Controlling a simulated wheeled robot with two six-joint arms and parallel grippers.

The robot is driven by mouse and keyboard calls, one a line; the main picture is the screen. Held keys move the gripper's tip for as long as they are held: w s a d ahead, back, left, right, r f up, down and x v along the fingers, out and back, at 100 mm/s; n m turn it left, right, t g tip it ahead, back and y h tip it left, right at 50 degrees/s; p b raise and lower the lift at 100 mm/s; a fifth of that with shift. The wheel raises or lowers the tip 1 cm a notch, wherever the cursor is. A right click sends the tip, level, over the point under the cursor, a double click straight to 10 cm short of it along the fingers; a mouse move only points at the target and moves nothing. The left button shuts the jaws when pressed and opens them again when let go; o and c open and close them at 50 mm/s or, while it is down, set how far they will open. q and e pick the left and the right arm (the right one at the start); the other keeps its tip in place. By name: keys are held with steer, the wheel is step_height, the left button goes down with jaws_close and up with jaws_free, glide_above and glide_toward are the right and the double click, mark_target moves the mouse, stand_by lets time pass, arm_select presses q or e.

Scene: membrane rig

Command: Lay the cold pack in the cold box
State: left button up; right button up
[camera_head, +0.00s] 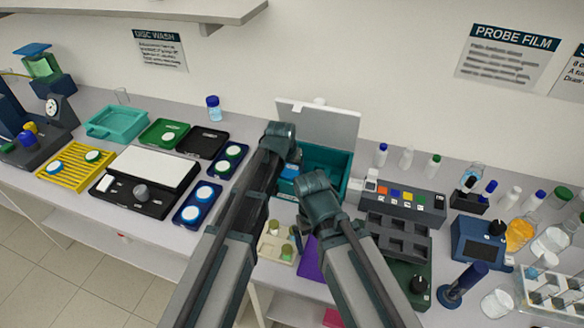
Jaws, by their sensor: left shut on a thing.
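The cold box appears to be the teal box (338,166) against the back wall, with its pale lid (330,122) raised. My left arm reaches to the box's left side, and my left gripper (291,163) is shut there, partly hidden by its own wrist. A small blue piece (289,173), probably the cold pack, shows at the gripper, over the left part of the box. I cannot tell whether it touches the box floor.
A grey rack with coloured tiles (403,198) stands close right of the box. Blue trays with white discs (198,203) and a black tray (207,141) lie to the left. A purple item (308,262) and a beige tray (272,248) lie in front, between my arms.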

arm_select(q)
steer(key=shift+f, duration=0.1)
steer(key=o, duration=1.1)
steer(key=shift+r, duration=0.2)
arm_select(e)
steer(key=shift+r, duration=0.1)
arm_select(q)
steer(key=p+v, duration=1.2)
steer(key=v, duration=0.1)
steer(key=shift+s+r+p, duration=0.1)
steer(key=shift+r+p, duration=0.1)
steer(key=shift+p, duration=0.2)
arm_select(e)
step_height(320, 180, up, 12)
steer(key=shift+r, duration=0.2)
arm_select(q)
steer(key=shift+f, duration=0.1)
arm_select(e)
steer(key=shift+f, duration=0.1)
